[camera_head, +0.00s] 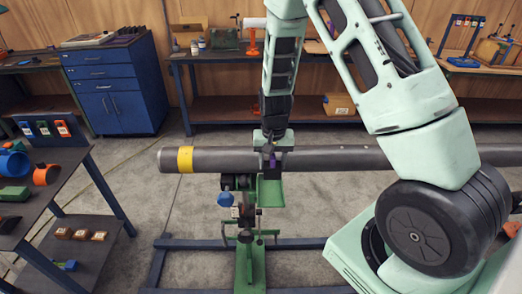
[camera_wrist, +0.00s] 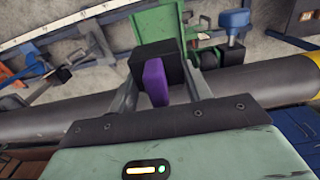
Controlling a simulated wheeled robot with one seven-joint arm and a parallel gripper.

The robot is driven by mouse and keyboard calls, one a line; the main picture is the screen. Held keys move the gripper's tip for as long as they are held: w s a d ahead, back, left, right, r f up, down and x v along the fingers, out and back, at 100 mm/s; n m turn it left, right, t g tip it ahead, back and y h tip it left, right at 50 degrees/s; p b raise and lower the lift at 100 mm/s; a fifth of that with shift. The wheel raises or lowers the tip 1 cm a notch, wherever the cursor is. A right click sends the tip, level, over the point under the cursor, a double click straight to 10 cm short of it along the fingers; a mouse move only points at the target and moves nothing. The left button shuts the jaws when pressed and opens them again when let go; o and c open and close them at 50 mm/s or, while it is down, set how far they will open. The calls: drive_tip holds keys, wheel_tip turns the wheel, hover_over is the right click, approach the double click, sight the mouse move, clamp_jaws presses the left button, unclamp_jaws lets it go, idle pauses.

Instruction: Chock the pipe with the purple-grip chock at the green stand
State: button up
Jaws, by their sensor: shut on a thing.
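The grey pipe (camera_head: 330,159) runs across the head view and has a yellow band (camera_head: 185,160) near its left end. It also crosses the wrist view (camera_wrist: 80,112). The green stand (camera_head: 250,262) is below the pipe, with a green plate (camera_head: 271,194) just under it; green parts show in the wrist view (camera_wrist: 153,22). My gripper (camera_head: 272,152) points down at the pipe above the stand. It is shut on the purple-grip chock (camera_wrist: 155,82), a purple slab beside a black block between the fingers. Whether the chock touches the pipe or stand is hidden.
A blue-handled fitting (camera_head: 225,199) is beside the stand, left of the green plate. Blue floor rails (camera_head: 190,243) spread from the stand's foot. A dark table (camera_head: 70,190) with coloured parts is at left. Benches (camera_head: 215,57) and a blue cabinet (camera_head: 115,90) line the back.

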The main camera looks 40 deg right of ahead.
drive_tip(key=shift+w, duration=0.35)
drive_tip(key=shift+f+b, duration=3.45)
drive_tip(key=shift+f, duration=0.85)
drive_tip(key=shift+w+d, duration=0.75)
drive_tip(key=shift+w, duration=0.3)
drive_tip(key=o, duration=1.2)
drive_tip(key=shift+f, duration=0.1)
drive_tip(key=shift+c, duration=0.2)
drive_tip(key=shift+s+a+r+p, duration=0.1)
drive_tip(key=shift+s+r+p, duration=0.05)
drive_tip(key=shift+r+p, duration=0.9)
drive_tip(key=shift+s+a+r+p, duration=0.1)
drive_tip(key=shift+r+p, duration=0.65)
drive_tip(key=shift+r, duration=0.55)
drive_tip(key=shift+s+a+r+p, duration=0.1)
drive_tip(key=shift+s+r+p, duration=0.05)
drive_tip(key=shift+r+p, duration=0.9)
drive_tip(key=shift+r, duration=0.15)
